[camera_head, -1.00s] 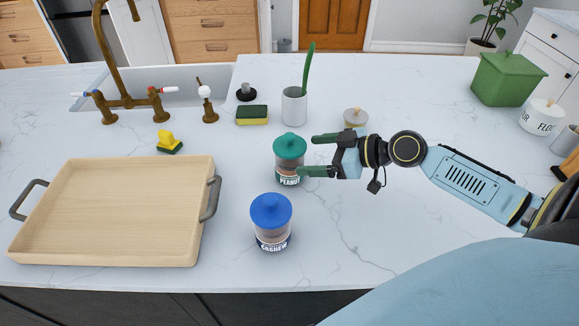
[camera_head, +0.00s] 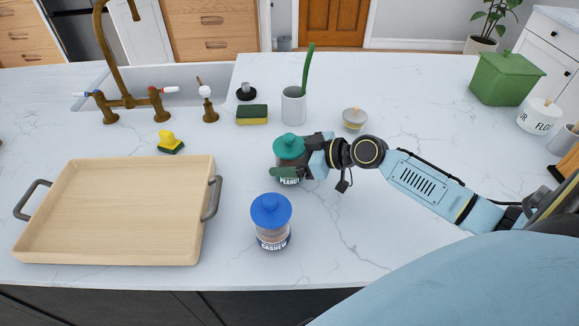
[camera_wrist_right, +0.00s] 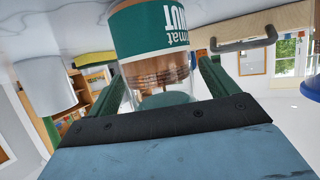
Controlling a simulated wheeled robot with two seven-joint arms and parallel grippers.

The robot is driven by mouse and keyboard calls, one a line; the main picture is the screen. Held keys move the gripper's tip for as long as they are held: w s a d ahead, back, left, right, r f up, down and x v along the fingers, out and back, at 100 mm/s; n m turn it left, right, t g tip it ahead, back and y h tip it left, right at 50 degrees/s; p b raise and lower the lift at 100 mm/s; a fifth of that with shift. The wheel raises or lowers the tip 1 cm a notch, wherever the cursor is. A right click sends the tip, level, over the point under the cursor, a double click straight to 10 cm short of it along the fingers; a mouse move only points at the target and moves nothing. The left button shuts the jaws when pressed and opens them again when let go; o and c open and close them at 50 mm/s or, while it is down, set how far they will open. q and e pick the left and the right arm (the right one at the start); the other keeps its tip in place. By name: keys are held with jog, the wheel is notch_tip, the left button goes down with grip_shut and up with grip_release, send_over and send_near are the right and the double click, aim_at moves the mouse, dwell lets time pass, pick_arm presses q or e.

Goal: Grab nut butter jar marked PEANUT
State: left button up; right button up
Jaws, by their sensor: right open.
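The jar marked PEANUT (camera_head: 289,147) has a green lid and stands upright on the white counter. In the right wrist view the jar (camera_wrist_right: 155,40) shows large, with its green label between my fingers. My right gripper (camera_head: 284,160) is open around the jar, with a green finger in front of it; the other finger is mostly hidden behind the jar. In the right wrist view both green fingers of the gripper (camera_wrist_right: 162,95) are spread on either side of the jar. My left gripper is out of view.
A blue-lidded jar marked CASHEW (camera_head: 271,222) stands close in front. A wooden tray (camera_head: 115,247) with dark handles lies to the left. A white cup (camera_head: 293,107), a sponge (camera_head: 252,115) and a small lidded pot (camera_head: 354,119) are behind. The counter's front right is clear.

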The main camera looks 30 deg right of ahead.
jog(key=c, duration=1.2)
